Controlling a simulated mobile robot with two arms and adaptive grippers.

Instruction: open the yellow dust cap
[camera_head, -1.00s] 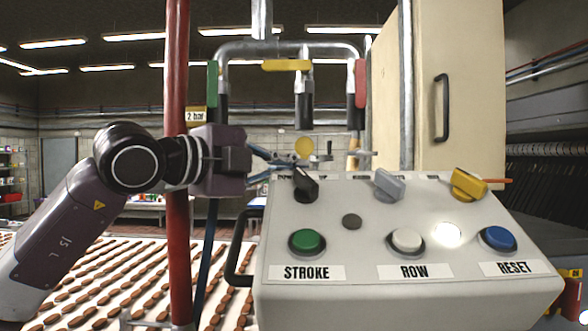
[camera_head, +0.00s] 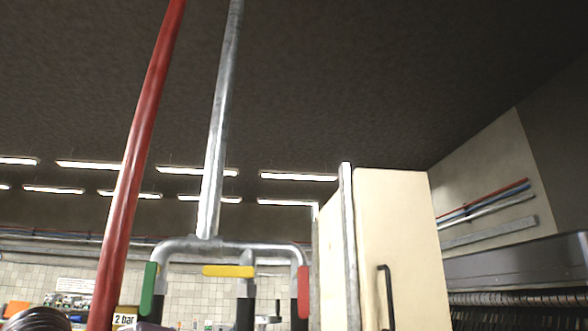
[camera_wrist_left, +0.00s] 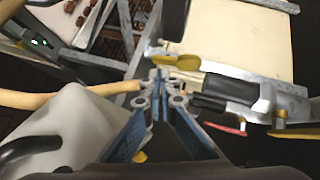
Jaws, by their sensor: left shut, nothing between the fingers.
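In the left wrist view my left gripper (camera_wrist_left: 161,88) has its blue fingers drawn together at the tips, with nothing visible between them. A flat yellow piece, apparently the dust cap (camera_wrist_left: 183,62), lies just beyond and slightly right of the fingertips. I cannot tell whether the fingertips touch it, or whether it is open. The head view now looks upward, and neither the cap nor the left fingers show there. My right gripper is in neither current view.
Pipes with green (camera_head: 149,289), yellow (camera_head: 228,271) and red (camera_head: 303,292) valve handles stand in the head view. A red pipe (camera_head: 137,160) rises at left, and a cream cabinet (camera_head: 400,250) stands at right. A tan hose (camera_wrist_left: 60,100) runs left of the fingertips.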

